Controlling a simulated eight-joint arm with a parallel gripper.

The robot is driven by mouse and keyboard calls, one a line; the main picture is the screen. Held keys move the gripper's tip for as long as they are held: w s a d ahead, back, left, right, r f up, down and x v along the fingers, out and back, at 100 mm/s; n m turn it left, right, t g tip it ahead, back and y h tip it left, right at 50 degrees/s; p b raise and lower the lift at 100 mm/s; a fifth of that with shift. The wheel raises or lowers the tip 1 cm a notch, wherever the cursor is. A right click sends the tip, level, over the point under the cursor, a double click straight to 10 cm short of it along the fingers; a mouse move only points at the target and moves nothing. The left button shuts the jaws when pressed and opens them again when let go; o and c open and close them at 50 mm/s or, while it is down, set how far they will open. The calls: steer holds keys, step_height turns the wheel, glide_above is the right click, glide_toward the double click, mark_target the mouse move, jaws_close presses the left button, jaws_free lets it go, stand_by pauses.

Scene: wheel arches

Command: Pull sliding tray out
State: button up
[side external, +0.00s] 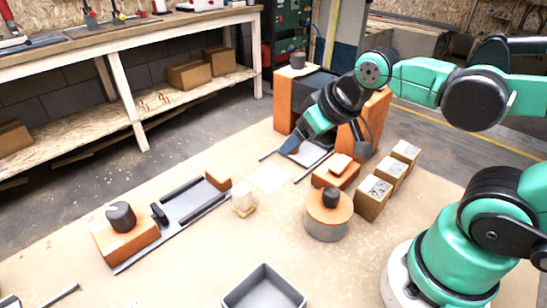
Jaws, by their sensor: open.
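A grey sliding tray (314,157) lies low between two thin dark rails at the mouth of an orange and black arch structure (285,105). Its far part is hidden under the arch and behind my arm. My gripper (291,149) points down and left over the tray's front left part, close to the left rail. The fingers are open. A small orange part shows at the fingertips; I cannot tell whether they touch it.
A second rail assembly (190,207) with orange blocks and a dark cylinder (121,217) stands left. An orange block (336,174), a round stand (327,222) and several brown blocks (374,195) stand right. A grey bin (263,290) is in front. Free table lies between.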

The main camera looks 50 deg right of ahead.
steer(key=w+d+f+m+g, duration=0.1)
steer(key=w+d+f+g, duration=0.1)
steer(key=w+d, duration=0.1)
steer(key=w+d+f+m+g, duration=0.2)
steer(key=w+d, duration=0.2)
steer(key=w+d+f+m+g, duration=0.2)
steer(key=w+d, duration=0.2)
steer(key=shift+w+d+g, duration=0.15)
steer(key=shift+d+g, duration=0.15)
steer(key=shift+w+d+f, duration=0.1)
steer(key=shift+d+f, duration=0.1)
steer(key=shift+f, duration=2.8)
jaws_close()
